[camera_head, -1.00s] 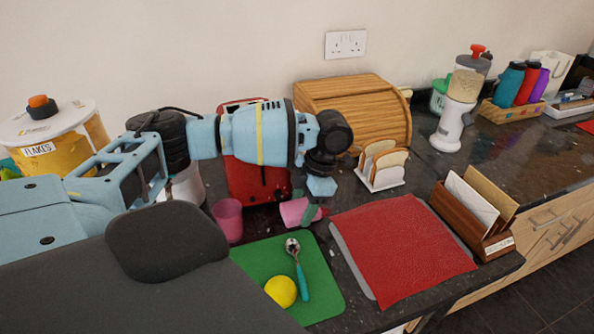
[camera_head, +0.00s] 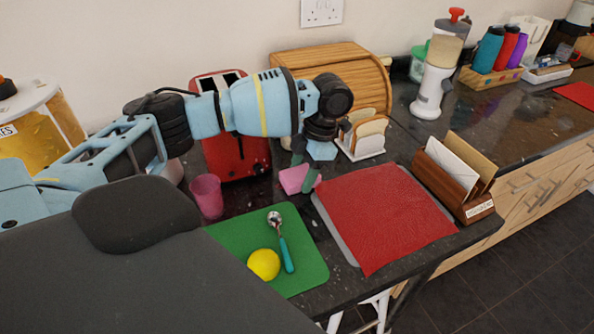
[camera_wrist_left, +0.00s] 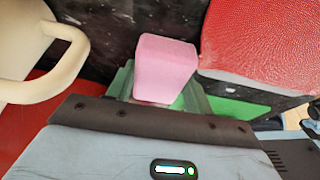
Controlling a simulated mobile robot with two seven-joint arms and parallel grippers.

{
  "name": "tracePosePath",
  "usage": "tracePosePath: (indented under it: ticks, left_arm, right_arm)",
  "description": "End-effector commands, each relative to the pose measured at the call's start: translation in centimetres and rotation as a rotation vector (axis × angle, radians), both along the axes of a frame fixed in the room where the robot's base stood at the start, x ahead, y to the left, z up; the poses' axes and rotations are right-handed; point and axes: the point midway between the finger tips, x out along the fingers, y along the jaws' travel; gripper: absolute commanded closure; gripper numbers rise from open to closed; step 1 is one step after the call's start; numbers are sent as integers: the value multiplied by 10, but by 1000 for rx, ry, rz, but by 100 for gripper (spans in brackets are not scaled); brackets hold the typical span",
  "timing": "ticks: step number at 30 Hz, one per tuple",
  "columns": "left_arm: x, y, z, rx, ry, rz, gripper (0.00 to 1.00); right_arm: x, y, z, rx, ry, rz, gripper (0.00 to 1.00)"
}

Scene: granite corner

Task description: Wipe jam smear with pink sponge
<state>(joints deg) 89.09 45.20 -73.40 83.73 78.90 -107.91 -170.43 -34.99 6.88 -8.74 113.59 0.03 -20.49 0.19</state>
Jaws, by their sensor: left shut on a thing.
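My left gripper (camera_head: 305,173) is shut on the pink sponge (camera_head: 293,180), between the red toaster and the red cloth. In the left wrist view the sponge (camera_wrist_left: 165,68) stands out between the two green fingers of the gripper (camera_wrist_left: 160,90). The dark worktop shows beyond it. I cannot tell whether the sponge touches the worktop. I cannot make out the jam smear in either view. My right gripper is not in view.
A pink cup (camera_head: 207,196) stands left of the sponge. A green board (camera_head: 305,262) in front holds a spoon (camera_head: 281,240) and a yellow ball (camera_head: 264,264). A red cloth (camera_head: 385,215) lies to the right. Behind are the toaster (camera_head: 222,155) and a toast rack (camera_head: 362,152).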

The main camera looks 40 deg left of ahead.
Motion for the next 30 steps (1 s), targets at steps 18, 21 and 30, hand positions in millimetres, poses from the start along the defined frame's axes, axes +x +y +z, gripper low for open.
tracePosePath:
  ticks: [18, 21, 30]
  left_arm:
    - [26, -15, -3, -4, -1, -2, 67]
    - [30, -17, -1, -4, -2, -1, 67]
    - [31, -17, -1, -3, -2, -2, 67]
  right_arm:
    - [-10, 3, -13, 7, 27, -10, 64]
    - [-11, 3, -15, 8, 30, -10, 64]
    - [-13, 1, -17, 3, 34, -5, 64]
